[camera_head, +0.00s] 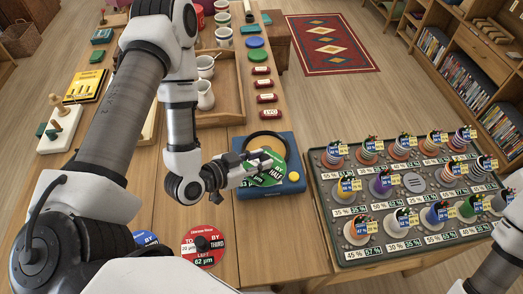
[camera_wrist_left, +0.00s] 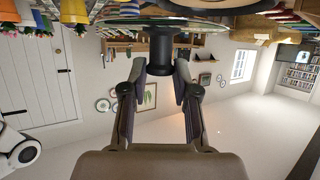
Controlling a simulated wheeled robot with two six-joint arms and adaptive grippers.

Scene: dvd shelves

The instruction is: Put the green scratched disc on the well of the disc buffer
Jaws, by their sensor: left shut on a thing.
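The green disc (camera_head: 271,179) has white print, part of it reading "HALF", and lies over the blue disc buffer (camera_head: 246,190) in the head view. My left gripper (camera_head: 258,166) is shut on its black knob; the knob (camera_wrist_left: 160,48) stands between the two fingers in the left wrist view. There the disc (camera_wrist_left: 155,22) shows nearly edge-on. The buffer has a black ring (camera_head: 268,134) around its round well and a yellow button (camera_head: 294,176). Disc and gripper hide much of the well. I cannot tell whether the disc touches it. My right gripper is out of view.
A red and green disc (camera_head: 203,248) with a black knob lies on the table in front, beside a partly hidden blue disc (camera_head: 146,238). A dark tray (camera_head: 343,254) with several disc stacks stands right. A wooden tray (camera_head: 222,118) with cups stands behind.

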